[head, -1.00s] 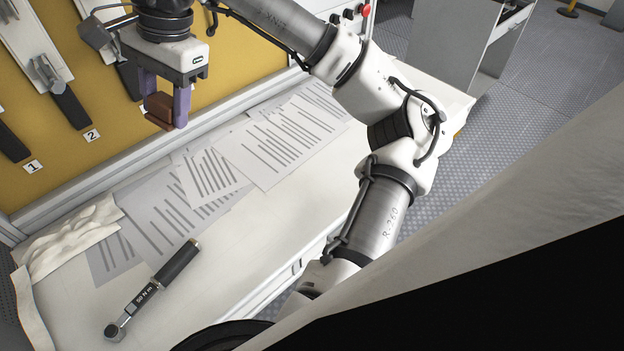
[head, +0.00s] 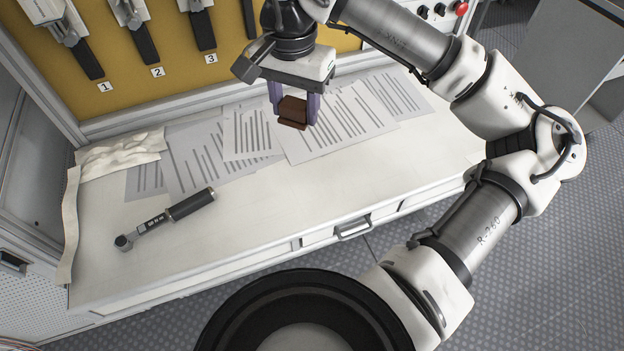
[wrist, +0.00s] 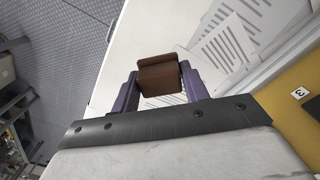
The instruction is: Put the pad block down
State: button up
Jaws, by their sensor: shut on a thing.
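The pad block (head: 292,112) is a small dark brown block. My gripper (head: 294,108) is shut on it, with a purple finger on either side. In the head view the block shows in front of the printed sheets at the back of the white workbench (head: 280,190). It seems to be held above the bench, but the exact gap cannot be told. In the wrist view the block (wrist: 160,76) sits between the fingertips, with sheets and white bench top behind it. The underside of the block is hidden.
A torque wrench (head: 165,218) lies on the bench at left, beside a crumpled cloth (head: 120,152). Printed sheets (head: 340,125) cover the back of the bench. A yellow board (head: 130,95) with numbered hanging tools stands behind. The front middle of the bench is clear.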

aim_at(299, 185)
notch_tip(299, 185, down, 19)
jog(key=p, duration=0.3)
jog(key=shift+r, duration=0.1)
jog(key=shift+f, duration=0.3)
jog(key=shift+f, duration=0.2)
jog(key=o, duration=1)
jog(key=shift+r, duration=0.1)
jog(key=shift+c, duration=0.2)
jog(key=shift+r, duration=0.25)
notch_tip(299, 185, up, 12)
jog(key=b, duration=0.1)
jog(key=shift+f+b, duration=0.15)
jog(key=shift+b, duration=0.25)
